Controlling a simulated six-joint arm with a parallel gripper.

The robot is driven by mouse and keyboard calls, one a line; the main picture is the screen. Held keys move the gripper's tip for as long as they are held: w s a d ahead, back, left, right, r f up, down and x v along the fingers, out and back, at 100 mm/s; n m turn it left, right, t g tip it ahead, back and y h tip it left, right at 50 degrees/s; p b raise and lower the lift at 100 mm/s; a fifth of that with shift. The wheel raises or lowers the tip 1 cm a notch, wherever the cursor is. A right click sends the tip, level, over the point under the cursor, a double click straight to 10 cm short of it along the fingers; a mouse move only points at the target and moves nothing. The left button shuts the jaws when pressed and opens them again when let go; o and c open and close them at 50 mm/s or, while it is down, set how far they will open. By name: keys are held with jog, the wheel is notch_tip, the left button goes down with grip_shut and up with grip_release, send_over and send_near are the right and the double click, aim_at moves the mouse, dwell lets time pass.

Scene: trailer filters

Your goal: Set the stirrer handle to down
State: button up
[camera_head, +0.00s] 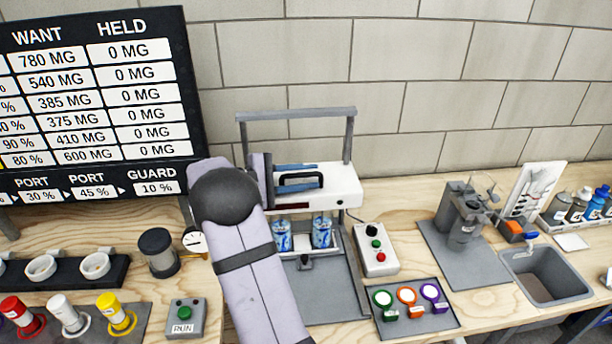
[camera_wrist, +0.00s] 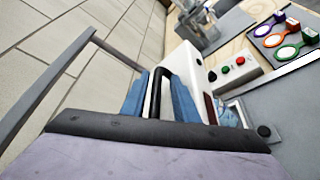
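The stirrer is a white head (camera_head: 343,184) on a grey upright frame (camera_head: 296,114). Its black handle (camera_head: 301,182) lies across the head's front and shows as a dark bar in the wrist view (camera_wrist: 165,92). The head is partway up the frame, just above two jars with blue-and-white markings (camera_head: 321,232). My gripper (camera_head: 292,181) has blue fingers, one on each side of the handle. In the wrist view, the gripper (camera_wrist: 160,95) shows a pale gap between the handle and the left finger. The fingers appear open around the handle; contact is partly hidden.
A control box (camera_head: 376,250) with red and green buttons stands right of the stirrer. A tray of coloured rings (camera_head: 415,309) is in front of it. A RUN box (camera_head: 185,317) and dark jar (camera_head: 158,252) are left of my arm. A sink (camera_head: 545,274) is far right.

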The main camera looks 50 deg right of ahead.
jog(key=shift+f, duration=0.1)
jog(key=b+v, duration=0.2)
jog(key=v, duration=0.4)
jog(key=shift+w+a, duration=0.15)
jog(key=shift+a, duration=0.1)
jog(key=shift+w+a+r, duration=0.15)
jog(key=shift+a+r, duration=0.05)
jog(key=shift+a, duration=0.15)
jog(key=shift+a+r, duration=0.1)
jog(key=shift+r, duration=0.05)
jog(key=s+a+f+t+y+p, duration=0.1)
jog(key=s+a+f+y, duration=0.3)
jog(key=a, duration=0.7)
jog(key=s+a+f+t+y+p, duration=0.1)
jog(key=s+a+f+t+y, duration=0.2)
jog(key=a, duration=0.9)
jog(key=s+a+f+m+t+y+p, duration=0.1)
jog(key=s+a+f+t+y, duration=0.1)
jog(key=s+a+f+y, duration=0.4)
jog(key=a+f+y, duration=0.1)
jog(key=a+f, duration=0.2)
jog(key=a, duration=0.2)
jog(key=shift+s+a+f+t, duration=0.3)
jog(key=shift+a+f+t, duration=0.1)
